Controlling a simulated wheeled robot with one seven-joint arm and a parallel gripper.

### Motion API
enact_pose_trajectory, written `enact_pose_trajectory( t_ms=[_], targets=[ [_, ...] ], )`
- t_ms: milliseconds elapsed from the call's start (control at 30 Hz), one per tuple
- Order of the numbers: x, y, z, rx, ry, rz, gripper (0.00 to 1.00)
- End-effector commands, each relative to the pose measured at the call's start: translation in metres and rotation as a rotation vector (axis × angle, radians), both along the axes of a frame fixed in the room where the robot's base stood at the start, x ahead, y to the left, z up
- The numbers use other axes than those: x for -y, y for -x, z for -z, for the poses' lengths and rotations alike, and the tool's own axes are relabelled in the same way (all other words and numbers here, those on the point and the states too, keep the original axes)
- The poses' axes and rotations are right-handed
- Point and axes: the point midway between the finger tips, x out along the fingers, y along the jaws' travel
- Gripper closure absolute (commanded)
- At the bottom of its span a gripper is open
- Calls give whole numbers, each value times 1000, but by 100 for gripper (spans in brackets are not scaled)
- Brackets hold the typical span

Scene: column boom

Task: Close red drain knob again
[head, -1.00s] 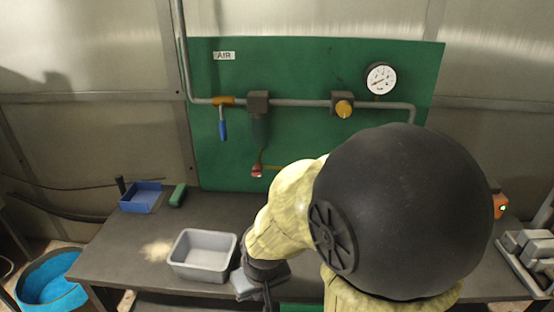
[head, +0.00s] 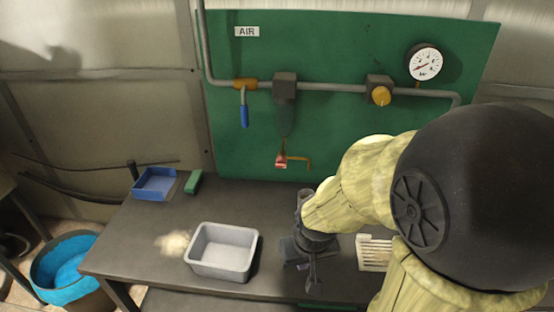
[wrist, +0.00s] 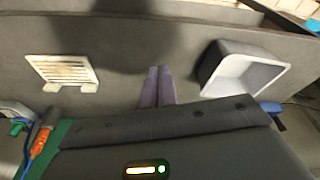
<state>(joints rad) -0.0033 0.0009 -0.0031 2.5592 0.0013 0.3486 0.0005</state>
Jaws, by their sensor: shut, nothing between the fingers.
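The red drain knob (head: 281,160) sits under the dark filter bowl (head: 285,118) on the green panel. A short brass-coloured pipe (head: 300,161) leads right from it and bends down. In the head view my gripper (head: 312,284) points down over the bench, in front of and below the knob, well apart from it. In the wrist view its two purplish fingers (wrist: 157,88) lie side by side, shut and empty. I cannot make out the knob in the wrist view. The knob's exact turn is too small to tell.
The bench (head: 165,275) holds a grey bin (head: 222,272) left of my gripper and a pale slatted plate (head: 374,253) to its right. A blue tray (head: 154,184) and a green block (head: 193,182) lie at the back left. A blue-handled valve (head: 244,115) hangs left of the filter.

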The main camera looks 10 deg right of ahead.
Motion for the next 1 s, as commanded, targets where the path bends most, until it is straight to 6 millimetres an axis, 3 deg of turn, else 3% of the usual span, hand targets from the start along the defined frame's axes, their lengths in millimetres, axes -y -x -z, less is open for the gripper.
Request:
enact_pose_trajectory(
  t_ms=[167,267,567,800,1000],
  targets=[
    [-1,-18,-16,25,-14,32,100],
    [-4,-40,-32,60,-24,69,100],
    [-9,-126,-92,237,2,211,100],
    [-16,-190,-157,440,63,282,100],
    [-21,-214,-187,543,87,303,100]
  ],
)
